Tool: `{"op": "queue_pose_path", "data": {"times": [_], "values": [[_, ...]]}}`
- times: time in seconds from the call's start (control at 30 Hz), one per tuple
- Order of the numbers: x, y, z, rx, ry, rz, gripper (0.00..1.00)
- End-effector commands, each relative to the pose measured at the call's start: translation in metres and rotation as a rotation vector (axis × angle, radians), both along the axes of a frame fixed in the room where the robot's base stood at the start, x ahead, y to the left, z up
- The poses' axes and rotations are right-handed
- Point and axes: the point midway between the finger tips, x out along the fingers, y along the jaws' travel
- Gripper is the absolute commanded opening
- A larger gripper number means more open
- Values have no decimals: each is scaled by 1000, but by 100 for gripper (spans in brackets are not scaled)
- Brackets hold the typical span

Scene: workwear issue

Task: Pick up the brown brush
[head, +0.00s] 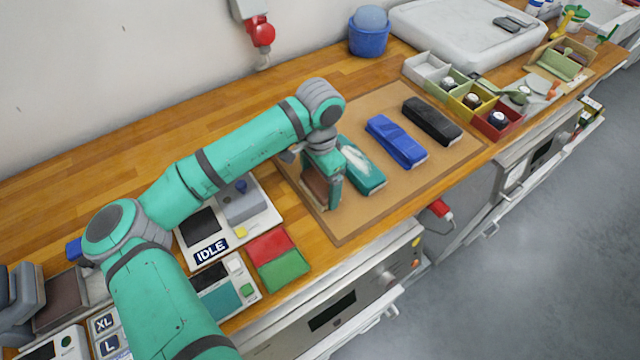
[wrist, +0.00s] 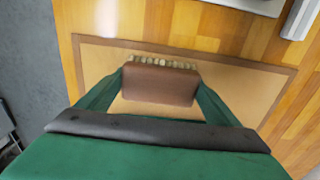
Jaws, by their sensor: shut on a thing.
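The brown brush (head: 316,186) is between the fingers of my gripper (head: 324,188), over the left end of the tan mat (head: 400,187). In the wrist view the brown brush (wrist: 160,84) shows its smooth brown body, with a row of pale bristles along its far edge. The two green fingers of my gripper (wrist: 161,86) press on its two ends. In the head view the fingers and wrist hide part of the brush. I cannot tell whether it touches the mat or is just above it.
Small coloured bins (head: 497,122) stand beyond the mat. A scale marked IDLE (head: 212,248) sits to the left.

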Motion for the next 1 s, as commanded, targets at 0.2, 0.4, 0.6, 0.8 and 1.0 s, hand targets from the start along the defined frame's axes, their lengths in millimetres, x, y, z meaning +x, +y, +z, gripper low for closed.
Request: {"op": "queue_pose_path", "data": {"times": [0.2,0.4,0.6,0.8,1.0], "values": [[-2,-3,30,-2,-2,-3,58],[-33,-24,73,-2,-4,-7,58],[-70,-48,100,-1,-3,-7,58],[-99,-66,116,1,-3,-5,58],[-113,-76,123,0,-1,-2,58]]}}
